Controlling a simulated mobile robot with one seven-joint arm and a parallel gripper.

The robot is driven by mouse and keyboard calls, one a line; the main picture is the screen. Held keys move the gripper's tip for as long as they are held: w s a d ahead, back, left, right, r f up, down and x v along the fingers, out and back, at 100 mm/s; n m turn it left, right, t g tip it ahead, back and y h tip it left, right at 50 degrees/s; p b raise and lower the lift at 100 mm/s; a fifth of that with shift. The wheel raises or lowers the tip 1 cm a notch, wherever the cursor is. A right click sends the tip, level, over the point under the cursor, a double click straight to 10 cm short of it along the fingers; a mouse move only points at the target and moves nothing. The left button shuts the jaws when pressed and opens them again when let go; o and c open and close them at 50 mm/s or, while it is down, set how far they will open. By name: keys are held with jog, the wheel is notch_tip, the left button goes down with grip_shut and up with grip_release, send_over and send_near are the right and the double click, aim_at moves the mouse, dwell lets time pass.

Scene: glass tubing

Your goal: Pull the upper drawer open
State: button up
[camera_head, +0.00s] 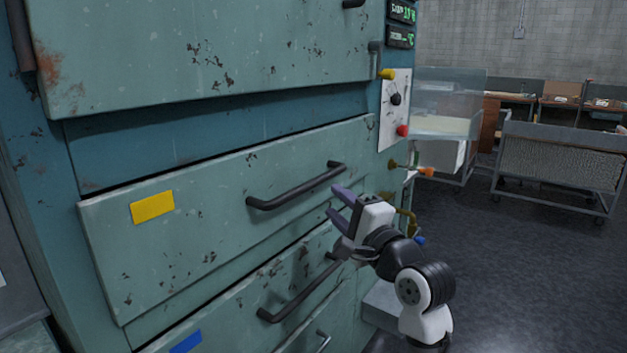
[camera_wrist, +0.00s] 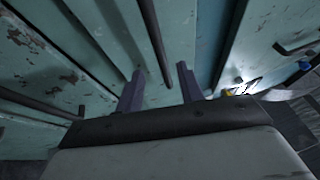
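The upper drawer (camera_head: 225,205) has a worn green front with a yellow label and looks shut. Its dark bar handle (camera_head: 297,187) is on the right half of the front. My gripper (camera_head: 340,203) is open and empty near the right end of this handle, slightly below it in the picture. In the wrist view, the two fingers of my gripper (camera_wrist: 160,80) stand apart. A dark bar, apparently this handle (camera_wrist: 156,42), ends between the fingertips in the picture. I cannot tell its depth from them.
A lower drawer with a blue label (camera_head: 186,341) and its own handle (camera_head: 296,296) sits beneath. A control panel (camera_head: 395,110) with coloured knobs is to the right. Valves (camera_head: 425,171) stick out close to my arm. Open floor (camera_head: 520,260) and carts lie further right.

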aim_at(317, 185)
jog(key=p+x, duration=0.1)
jog(key=x, duration=0.8)
grip_shut()
